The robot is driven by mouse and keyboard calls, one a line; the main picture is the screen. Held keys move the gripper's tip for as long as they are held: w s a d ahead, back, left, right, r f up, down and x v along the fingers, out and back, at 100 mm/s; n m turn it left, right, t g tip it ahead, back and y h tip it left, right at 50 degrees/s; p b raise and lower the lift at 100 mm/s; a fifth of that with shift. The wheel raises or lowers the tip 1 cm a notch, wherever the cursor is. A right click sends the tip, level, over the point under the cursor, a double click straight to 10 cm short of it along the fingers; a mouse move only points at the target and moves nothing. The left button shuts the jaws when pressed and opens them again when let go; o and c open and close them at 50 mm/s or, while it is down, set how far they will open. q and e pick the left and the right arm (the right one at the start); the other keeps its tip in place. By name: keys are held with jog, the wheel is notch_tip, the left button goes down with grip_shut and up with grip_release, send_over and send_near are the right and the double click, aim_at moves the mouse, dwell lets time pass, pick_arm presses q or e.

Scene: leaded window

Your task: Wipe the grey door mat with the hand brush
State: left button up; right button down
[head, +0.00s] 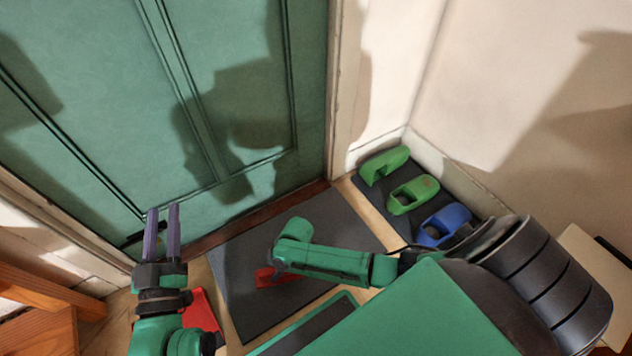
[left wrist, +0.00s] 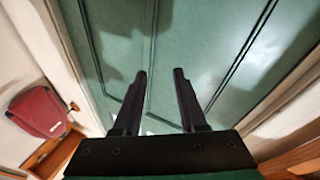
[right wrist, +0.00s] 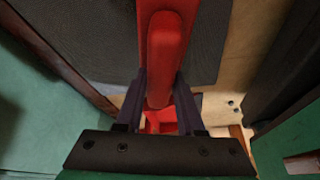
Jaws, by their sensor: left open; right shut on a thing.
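The grey door mat (head: 338,232) lies on the floor in front of the green door. The red hand brush (head: 270,279) shows over the mat, partly hidden by my right arm. In the right wrist view my right gripper (right wrist: 160,88) is shut on the brush's red handle (right wrist: 165,50). The mat (right wrist: 100,40) shows behind it; bristle contact is hidden. My left gripper (head: 163,212) is open and empty, left of the mat, in front of the door. In the left wrist view its fingers (left wrist: 159,74) stand apart with nothing between them.
A red flat thing (head: 200,312), perhaps a dustpan, lies left of the mat beside my left arm. Green clogs (head: 412,195) and a blue one (head: 443,225) stand on a dark tray at right. Wooden furniture (head: 45,300) is at lower left. The door (head: 240,90) closes off the back.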

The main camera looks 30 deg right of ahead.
jog(key=shift+r, duration=0.25)
jog(key=shift+r+p, duration=0.2)
jog(key=shift+p, duration=0.25)
jog(key=shift+r+p, duration=0.25)
jog(key=shift+p, duration=0.05)
jog(key=shift+r, duration=0.1)
jog(key=shift+r+p, duration=0.65)
jog(key=shift+p, duration=0.15)
pick_arm(q)
jog(key=s+d+f+g+y+p, duration=0.1)
jog(key=s+f+g, duration=0.6)
jog(key=s+f, duration=0.4)
jog(key=shift+s+d+f+n, duration=0.3)
jog(key=shift+f+n, duration=0.1)
jog(key=shift+f, duration=1.95)
pick_arm(e)
jog(key=shift+r, duration=0.65)
